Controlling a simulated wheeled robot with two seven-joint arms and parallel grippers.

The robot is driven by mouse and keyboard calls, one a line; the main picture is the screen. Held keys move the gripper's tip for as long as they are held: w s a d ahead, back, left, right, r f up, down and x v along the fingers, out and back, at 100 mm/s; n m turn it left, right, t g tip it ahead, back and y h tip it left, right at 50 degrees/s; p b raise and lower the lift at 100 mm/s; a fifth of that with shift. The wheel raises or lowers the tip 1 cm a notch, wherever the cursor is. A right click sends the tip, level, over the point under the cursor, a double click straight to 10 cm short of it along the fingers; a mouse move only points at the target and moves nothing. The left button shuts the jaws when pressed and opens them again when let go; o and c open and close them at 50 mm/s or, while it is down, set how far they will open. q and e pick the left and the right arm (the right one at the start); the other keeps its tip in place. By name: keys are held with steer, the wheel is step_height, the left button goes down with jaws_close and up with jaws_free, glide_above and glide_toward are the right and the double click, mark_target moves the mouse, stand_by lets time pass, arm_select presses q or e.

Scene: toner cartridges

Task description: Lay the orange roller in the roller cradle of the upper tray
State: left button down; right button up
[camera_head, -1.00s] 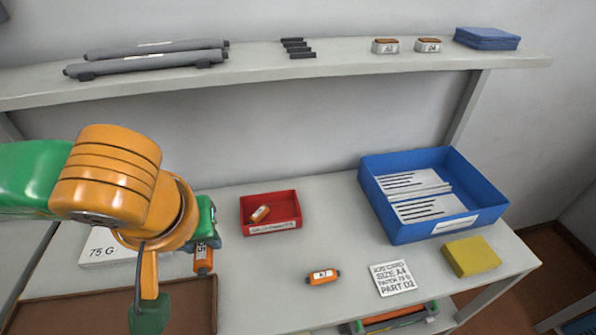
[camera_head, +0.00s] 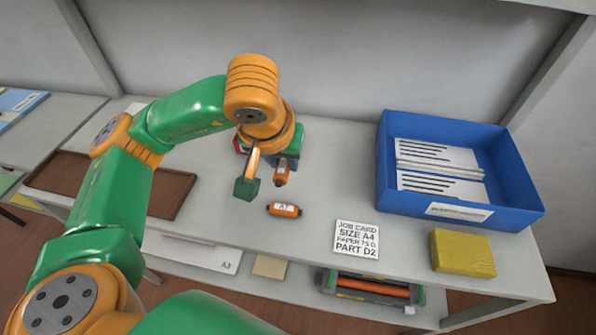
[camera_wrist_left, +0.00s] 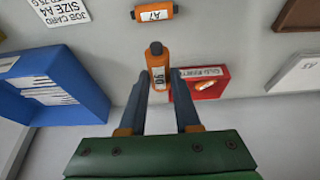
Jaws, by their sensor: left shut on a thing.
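My left gripper (camera_head: 283,162) is shut on a small orange cartridge (camera_head: 281,176) with a dark end and a pale label. The cartridge also stands out from the fingers in the left wrist view (camera_wrist_left: 157,66). Its height over the table is hard to tell. A long orange roller (camera_head: 378,289) lies in a grey and green unit (camera_head: 345,283) on the lower shelf, below the table's front edge. I cannot tell whether this unit is the upper tray, and no empty cradle is clearly visible. My right gripper is not in view.
An orange cartridge marked A7 (camera_head: 284,210) lies near the held one. A red bin (camera_wrist_left: 219,75) with another cartridge is mostly hidden behind my gripper. A job card (camera_head: 357,238), blue crate (camera_head: 465,211) and yellow block (camera_head: 462,253) stand right; a brown tray (camera_head: 183,190) lies left.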

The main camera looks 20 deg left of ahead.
arm_select(q)
steer(key=w+f+p, duration=0.1)
steer(key=w, duration=0.2)
glide_toward(305, 173)
steer(key=shift+w+a+f, duration=0.3)
steer(key=shift+w+f, duration=0.45)
steer(key=shift+f, duration=0.05)
steer(key=x, duration=0.1)
steer(key=p+x, duration=0.1)
steer(key=x, duration=0.1)
steer(key=shift+s+d+f, duration=0.15)
steer(key=shift+f, duration=0.65)
steer(key=c, duration=0.6)
jaws_free()
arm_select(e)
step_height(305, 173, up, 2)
